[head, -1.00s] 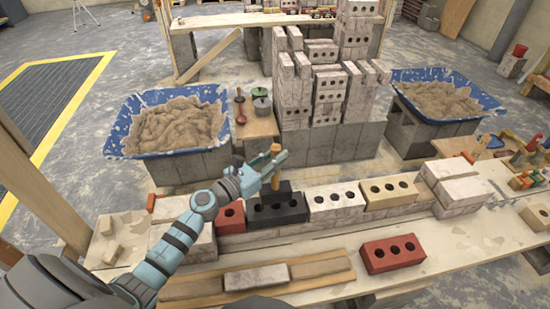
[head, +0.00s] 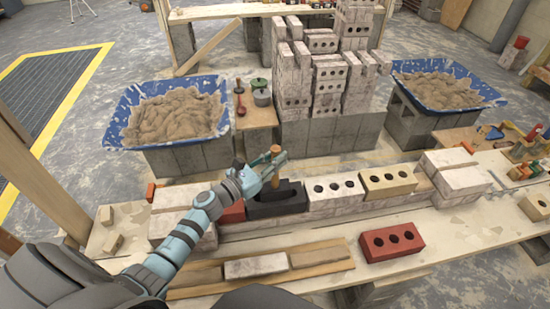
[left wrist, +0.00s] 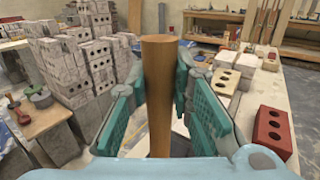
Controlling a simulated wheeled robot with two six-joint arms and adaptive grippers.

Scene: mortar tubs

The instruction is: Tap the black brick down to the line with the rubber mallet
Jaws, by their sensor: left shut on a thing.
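My left gripper (head: 268,165) is shut on the wooden handle of the rubber mallet (head: 277,160). The handle stands roughly upright between the teal finger pads in the left wrist view (left wrist: 158,95). The dark mallet head (head: 285,190) is low over the black brick (head: 264,210) and hides part of its top; I cannot tell whether they touch. The black brick sits in the wall row between a red brick (head: 233,212) and a whitish brick (head: 333,192). I cannot make out the line. My right gripper is not in view.
A cream brick (head: 388,181) continues the row, and a loose red brick (head: 392,241) lies in front. Mortar tubs (head: 118,128) (head: 487,97) stand behind at left and right. Brick stacks (head: 328,80) rise behind the wall. The bench front right is mostly clear.

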